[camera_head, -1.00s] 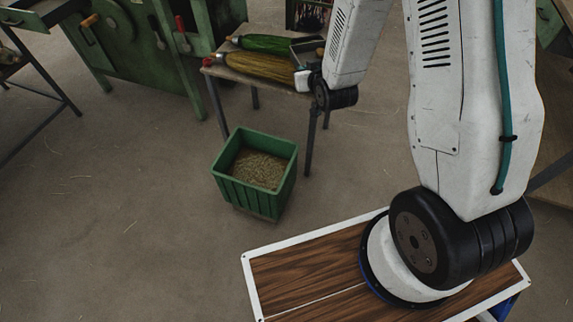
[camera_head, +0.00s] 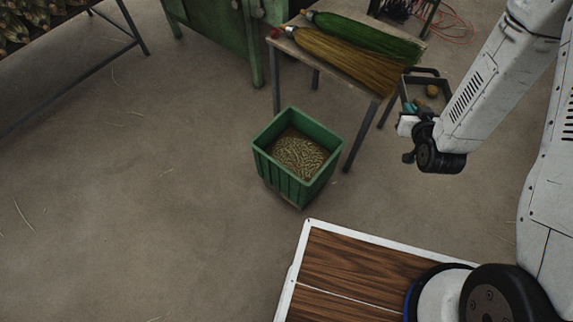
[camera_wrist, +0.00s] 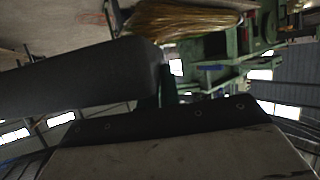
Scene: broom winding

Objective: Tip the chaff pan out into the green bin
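The chaff pan (camera_head: 447,94), a shallow grey tray with a dark bar at its far side, is clear of the work table's right end. A small brown lump lies in it; other contents cannot be made out. My gripper (camera_head: 410,112) is at the pan's near left side and appears shut on it; the fingertips are partly hidden. In the wrist view a dark slab (camera_wrist: 90,75) fills the left, too close to identify surely. The green bin (camera_head: 283,180) stands upright on the floor, left of my gripper, with pale brown chaff inside.
The work table (camera_head: 290,46) behind the bin holds a green broom (camera_head: 365,35) and a straw-coloured broom (camera_head: 335,58). A green machine (camera_head: 215,30) stands behind. My wooden-topped base is in front. Floor left of the bin is clear.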

